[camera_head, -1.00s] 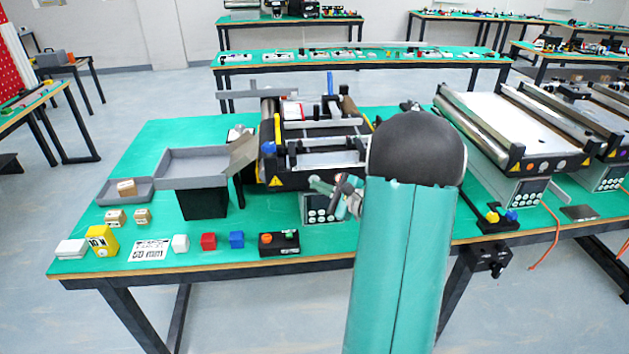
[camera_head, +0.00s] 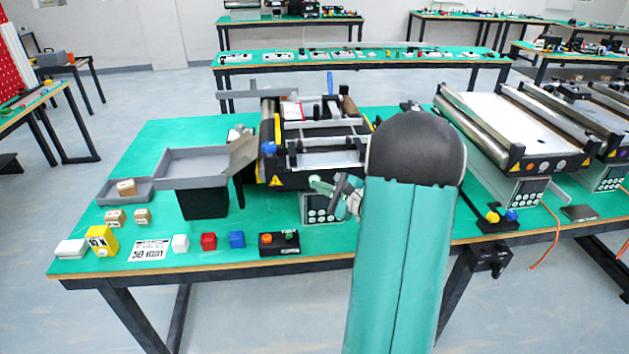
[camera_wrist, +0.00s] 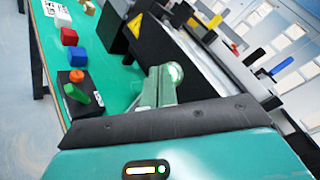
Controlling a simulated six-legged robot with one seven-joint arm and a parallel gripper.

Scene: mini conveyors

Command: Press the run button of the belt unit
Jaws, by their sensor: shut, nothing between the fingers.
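The belt unit (camera_head: 352,180) stands on the green bench, a small conveyor with black ends and yellow warning labels. A grey keypad panel with round pale buttons (camera_head: 322,209) hangs below its front; no lettering is readable. A black box (camera_head: 279,250) with an orange and a green button lies at the bench's front edge, left of the panel. It also shows in the wrist view (camera_wrist: 68,105). My gripper (camera_head: 316,183) is shut and empty, just above the panel in front of the belt unit. In the wrist view its fingertips (camera_wrist: 173,74) are close beside the unit's black end; contact cannot be told.
Red (camera_head: 208,241), blue (camera_head: 237,240) and white (camera_head: 181,243) cubes lie left of the black box. A grey tray (camera_head: 190,182) stands left of the unit. Another conveyor (camera_head: 515,130) stands to the right. Bench surface around the cubes is partly clear.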

